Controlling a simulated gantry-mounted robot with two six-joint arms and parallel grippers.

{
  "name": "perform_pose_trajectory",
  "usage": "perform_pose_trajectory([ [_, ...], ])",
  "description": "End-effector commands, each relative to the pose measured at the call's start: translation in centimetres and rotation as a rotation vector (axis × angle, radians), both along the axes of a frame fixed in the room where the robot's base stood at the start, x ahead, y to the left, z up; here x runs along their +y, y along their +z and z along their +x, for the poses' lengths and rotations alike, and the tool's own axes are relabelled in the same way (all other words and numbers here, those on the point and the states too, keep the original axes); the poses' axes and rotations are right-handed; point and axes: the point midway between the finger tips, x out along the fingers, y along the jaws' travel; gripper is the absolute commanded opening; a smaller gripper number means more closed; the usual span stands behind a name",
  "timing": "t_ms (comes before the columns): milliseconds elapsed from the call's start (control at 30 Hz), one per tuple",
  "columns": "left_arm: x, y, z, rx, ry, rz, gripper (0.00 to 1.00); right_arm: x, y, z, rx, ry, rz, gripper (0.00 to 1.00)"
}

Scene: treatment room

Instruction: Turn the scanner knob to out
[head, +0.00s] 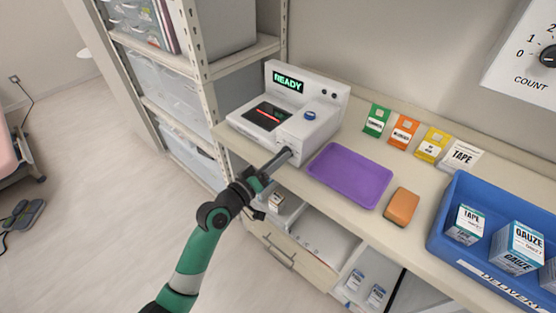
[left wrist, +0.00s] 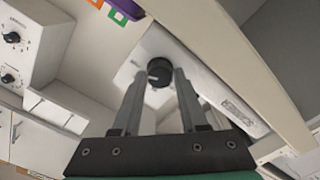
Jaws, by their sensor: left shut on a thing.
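The white scanner (head: 328,108) stands on the shelf at upper middle in the head view. Its display (head: 288,82) reads READY. A blue button sits on its top (head: 310,115), and a red line shows on its dark window. My left gripper (head: 287,154) reaches the scanner's front from below left. In the left wrist view the black round knob (left wrist: 158,68) sits on the white front panel between the two fingers of my left gripper (left wrist: 160,82), which is shut on it. Gripper tips hide the knob in the head view. My right gripper is not in view.
A purple tray (head: 350,174) lies right of the scanner, with an orange block (head: 401,206) beside it. Several coloured packets stand behind. A blue bin (head: 436,240) with TAPE and GAUZE boxes is at right. Shelving with clear bins (head: 165,92) stands left.

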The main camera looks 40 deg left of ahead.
Motion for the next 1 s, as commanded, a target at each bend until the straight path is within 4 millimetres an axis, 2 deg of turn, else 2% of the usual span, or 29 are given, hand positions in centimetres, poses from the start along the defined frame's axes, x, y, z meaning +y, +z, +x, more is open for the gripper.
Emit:
perform_pose_trajectory([
  [167, 0.0, 0.0, 0.0, 0.000, 0.000, 0.001, 0.00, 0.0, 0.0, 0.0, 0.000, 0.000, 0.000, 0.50],
  [200, 0.0, 0.0, 0.0, 0.000, 0.000, 0.001, 0.50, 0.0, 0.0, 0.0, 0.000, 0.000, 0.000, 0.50],
  [333, 0.0, 0.0, 0.0, 0.000, 0.000, 0.000, 0.72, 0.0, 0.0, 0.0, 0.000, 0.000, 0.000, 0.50],
  [700, 0.0, 0.1, -0.6, 0.001, 0.001, -0.002, 0.72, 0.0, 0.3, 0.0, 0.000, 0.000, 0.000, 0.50],
  [867, -0.2, 0.2, -3.5, 0.001, 0.003, -0.001, 0.72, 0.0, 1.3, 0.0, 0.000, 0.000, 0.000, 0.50],
  [1000, -0.4, 0.1, -6.9, 0.002, 0.004, -0.002, 0.72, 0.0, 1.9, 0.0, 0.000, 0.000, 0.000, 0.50],
])
